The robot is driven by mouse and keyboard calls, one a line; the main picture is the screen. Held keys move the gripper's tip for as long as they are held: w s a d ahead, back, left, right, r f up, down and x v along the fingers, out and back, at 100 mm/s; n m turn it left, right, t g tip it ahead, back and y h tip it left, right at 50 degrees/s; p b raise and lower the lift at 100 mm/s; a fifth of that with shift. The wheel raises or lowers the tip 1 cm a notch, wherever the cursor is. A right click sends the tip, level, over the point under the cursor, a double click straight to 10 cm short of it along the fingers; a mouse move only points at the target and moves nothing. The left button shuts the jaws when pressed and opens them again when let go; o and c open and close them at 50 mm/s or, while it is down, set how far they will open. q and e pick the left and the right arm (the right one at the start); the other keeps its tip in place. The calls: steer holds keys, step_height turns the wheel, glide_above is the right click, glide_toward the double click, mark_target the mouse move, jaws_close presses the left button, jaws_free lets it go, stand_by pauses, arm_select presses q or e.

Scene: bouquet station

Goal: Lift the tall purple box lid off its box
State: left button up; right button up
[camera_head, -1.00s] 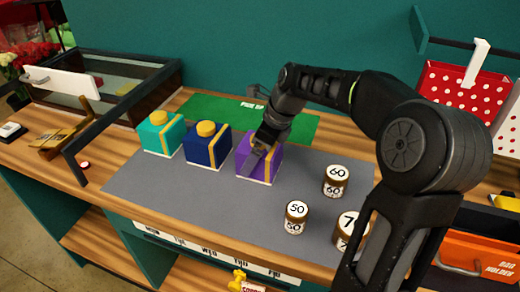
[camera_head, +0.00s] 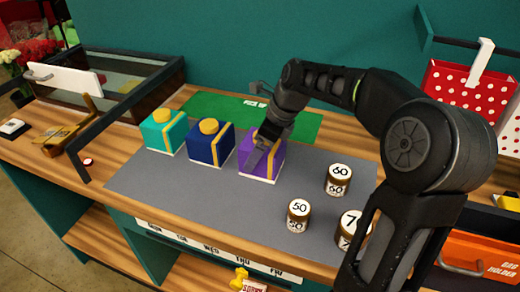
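The purple box (camera_head: 261,167) stands on the grey mat, at the right end of a row of three boxes. It has a gold stripe and a white lower edge, and its lid seems to sit on it. My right gripper (camera_head: 263,143) comes down from the upper right over the box's top. Its fingers overlap the top and front of the lid, and they hide the middle of the lid. I cannot tell whether they touch or grip it. My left gripper is not in view.
A blue box (camera_head: 207,151) and a teal box (camera_head: 163,138) with gold knobs stand to the left. Several numbered jars, such as the 60 jar (camera_head: 338,181) and the 50 jar (camera_head: 298,216), stand to the right. A green mat (camera_head: 210,105) lies behind. The grey mat's (camera_head: 190,195) front left is clear.

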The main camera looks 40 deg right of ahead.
step_height(320, 180, up, 10)
steer(key=shift+f, duration=0.15)
stand_by(0.7)
steer(key=shift+p, duration=0.45)
